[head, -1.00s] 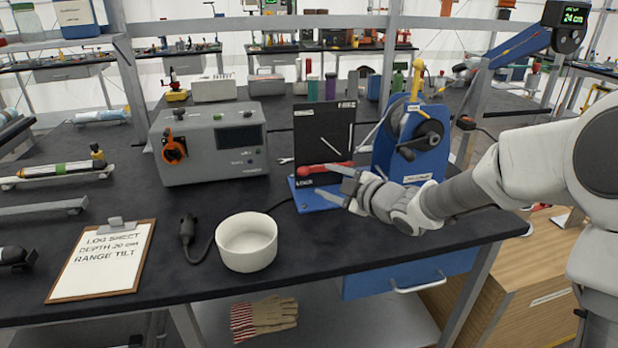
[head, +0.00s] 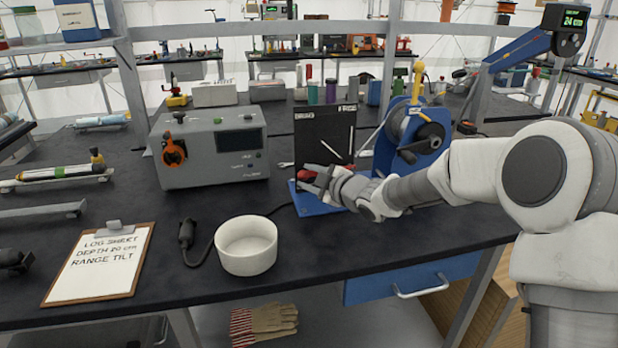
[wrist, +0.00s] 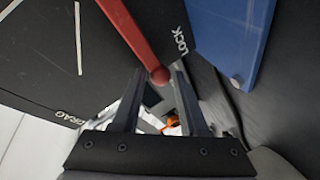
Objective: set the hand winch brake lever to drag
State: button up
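The winch (head: 420,140) stands on the bench with a black panel (head: 318,130) at its left. The red brake lever (head: 318,171) lies low across the panel, its ball knob beside the LOCK mark in the wrist view. The lever (wrist: 137,35) ends there in the round knob. My gripper (wrist: 160,72) is open, with one finger on each side of the knob and small gaps visible. In the head view my gripper (head: 312,182) partly hides the lever.
A grey instrument box (head: 210,148) stands left of the panel. A white bowl (head: 246,245), a cabled black handset (head: 187,236) and a clipboard (head: 100,262) lie nearer the front edge. The blue base plate (head: 315,207) extends under my gripper.

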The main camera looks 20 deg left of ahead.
grip_shut()
jog(key=shift+f, duration=0.1)
jog(key=shift+s+f, duration=0.1)
jog(key=shift+f, duration=0.1)
dwell(0.8)
